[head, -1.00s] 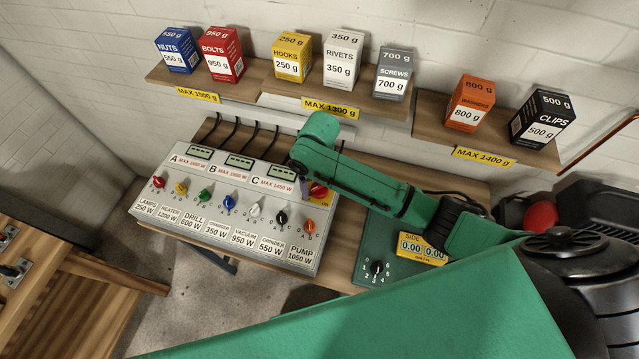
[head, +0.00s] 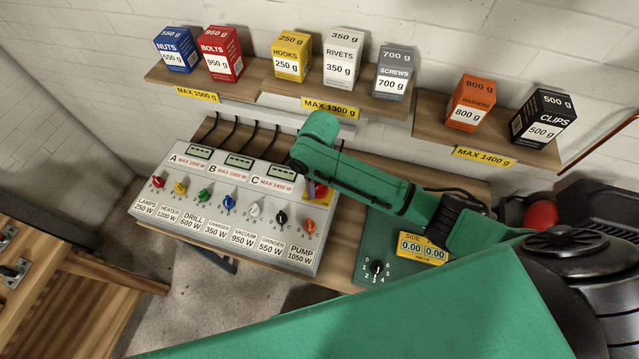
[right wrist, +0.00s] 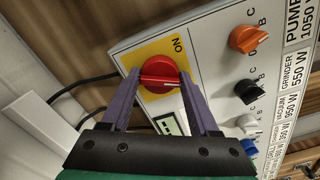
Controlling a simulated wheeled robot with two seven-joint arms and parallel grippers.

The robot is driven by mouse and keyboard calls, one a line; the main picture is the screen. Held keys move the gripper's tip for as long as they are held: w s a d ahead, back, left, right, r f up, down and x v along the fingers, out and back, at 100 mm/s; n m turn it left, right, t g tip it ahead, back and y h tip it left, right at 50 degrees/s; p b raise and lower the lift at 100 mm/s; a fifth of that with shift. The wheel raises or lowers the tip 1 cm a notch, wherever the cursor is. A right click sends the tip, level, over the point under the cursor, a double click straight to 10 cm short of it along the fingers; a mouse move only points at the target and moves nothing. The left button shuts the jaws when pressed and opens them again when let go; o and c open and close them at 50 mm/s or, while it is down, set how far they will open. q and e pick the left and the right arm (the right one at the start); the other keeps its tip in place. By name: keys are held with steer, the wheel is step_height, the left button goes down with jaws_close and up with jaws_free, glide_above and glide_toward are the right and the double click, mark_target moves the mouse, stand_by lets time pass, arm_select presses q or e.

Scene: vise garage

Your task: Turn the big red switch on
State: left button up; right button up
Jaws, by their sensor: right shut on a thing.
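The big red switch (right wrist: 160,72) is a round red knob with a raised handle bar on a yellow plate (right wrist: 146,54) marked ON. It sits at the upper right end of the grey control panel (head: 325,228); in the head view the switch (head: 321,191) is partly hidden behind my right arm. My right gripper (right wrist: 160,82) has its two purple fingers on either side of the handle and is shut on it. The handle bar runs across from finger to finger in the right wrist view. My left gripper is not in view.
Several small coloured knobs (head: 230,201) line the panel left of the switch, with three small displays (head: 239,161) above. A green scale unit (head: 376,270) with a dial stands to the right. Shelves (head: 262,84) with labelled boxes hang above.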

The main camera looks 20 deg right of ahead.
steer(key=n, duration=1.1)
steer(key=shift+n, duration=1.7)
steer(key=o, duration=1.4)
steer(key=shift+a, duration=0.1)
steer(key=shift+c, duration=0.2)
